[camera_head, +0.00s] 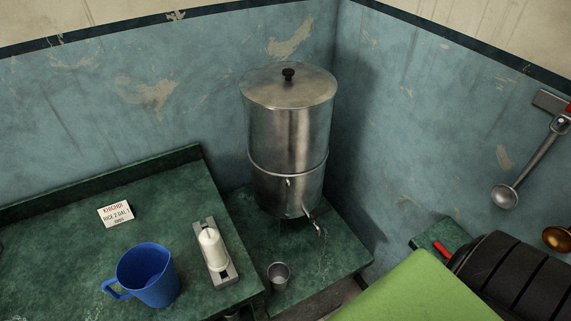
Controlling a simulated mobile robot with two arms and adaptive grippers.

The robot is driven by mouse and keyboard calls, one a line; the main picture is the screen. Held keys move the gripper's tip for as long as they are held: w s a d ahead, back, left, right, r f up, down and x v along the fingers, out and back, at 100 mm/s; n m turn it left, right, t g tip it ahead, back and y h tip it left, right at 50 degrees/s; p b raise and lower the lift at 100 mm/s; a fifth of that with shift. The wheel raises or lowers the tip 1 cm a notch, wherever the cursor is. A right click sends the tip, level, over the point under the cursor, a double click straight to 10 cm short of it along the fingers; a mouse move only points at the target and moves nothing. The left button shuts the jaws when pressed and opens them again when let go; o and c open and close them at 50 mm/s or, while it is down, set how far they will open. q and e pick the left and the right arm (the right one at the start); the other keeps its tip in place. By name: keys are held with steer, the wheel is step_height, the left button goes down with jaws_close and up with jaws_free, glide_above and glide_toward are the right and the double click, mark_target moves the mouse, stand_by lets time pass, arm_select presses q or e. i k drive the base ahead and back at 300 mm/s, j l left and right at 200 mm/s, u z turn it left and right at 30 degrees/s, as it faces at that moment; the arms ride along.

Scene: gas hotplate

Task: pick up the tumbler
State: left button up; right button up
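The tumbler (279,277) is a small steel cup. It stands upright on the lower dark green counter, in front of the large steel water dispenser (285,140) and a little left of below its tap (314,220). Its open top faces up, and nothing covers it from this view. Neither of my grippers shows in the head view.
A blue mug (150,275), a white cylindrical object on a grey metal base (213,250) and a paper card (115,213) are on the higher left counter (60,250). A bright green slab (415,295) and a dark ribbed object (515,275) fill the lower right. Ladles (505,196) hang right.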

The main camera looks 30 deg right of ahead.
mark_target(278, 273)
steer(key=z, duration=0.95)
